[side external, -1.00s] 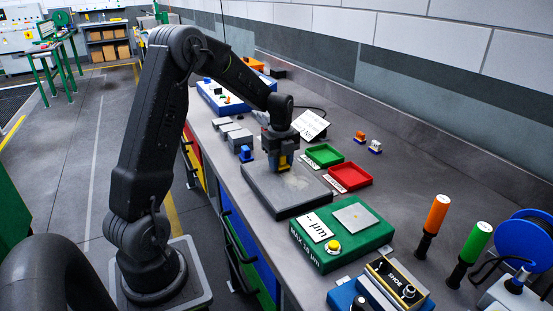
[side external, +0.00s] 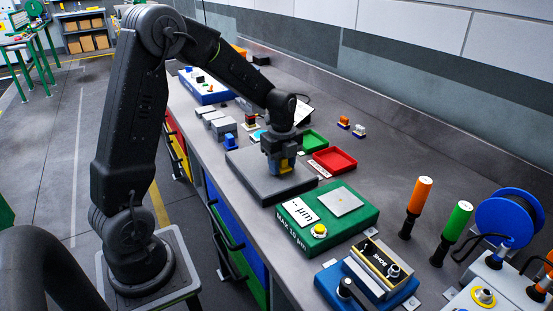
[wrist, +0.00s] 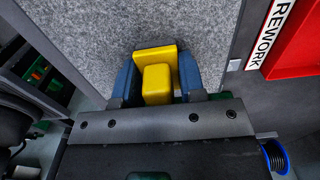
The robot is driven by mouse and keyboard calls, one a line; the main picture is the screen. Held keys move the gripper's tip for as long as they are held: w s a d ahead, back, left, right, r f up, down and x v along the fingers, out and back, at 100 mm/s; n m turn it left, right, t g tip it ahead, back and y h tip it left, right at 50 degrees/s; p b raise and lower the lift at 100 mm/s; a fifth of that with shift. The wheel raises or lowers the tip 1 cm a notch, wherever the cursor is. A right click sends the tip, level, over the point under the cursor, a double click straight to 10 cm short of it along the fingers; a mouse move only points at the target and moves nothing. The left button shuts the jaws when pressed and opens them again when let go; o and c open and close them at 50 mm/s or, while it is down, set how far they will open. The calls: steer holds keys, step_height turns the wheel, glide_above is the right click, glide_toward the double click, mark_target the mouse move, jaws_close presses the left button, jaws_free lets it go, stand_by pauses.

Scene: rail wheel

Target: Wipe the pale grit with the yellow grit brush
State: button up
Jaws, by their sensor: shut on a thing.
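My gripper (side external: 280,165) is over the right part of the dark grey plate (side external: 245,170) on the bench. It is shut on the yellow grit brush, whose yellow block shows between the blue fingers in the wrist view (wrist: 157,82). The brush is down at or close to the plate; I cannot tell whether it touches. In the wrist view the speckled grey plate surface (wrist: 190,25) lies around the brush. I cannot make out a distinct patch of pale grit on it now; the gripper may hide some.
A red tray (side external: 335,160) marked REWORK and a green tray (side external: 314,139) stand right of the plate. A green gauge block (side external: 345,235) with a yellow button is in front. Small grey blocks (side external: 222,127) and a blue piece (side external: 230,142) sit behind left.

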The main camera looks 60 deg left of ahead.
steer(key=shift+d, duration=1.25)
steer(key=shift+a+r, duration=0.1)
steer(key=shift+r, duration=4)
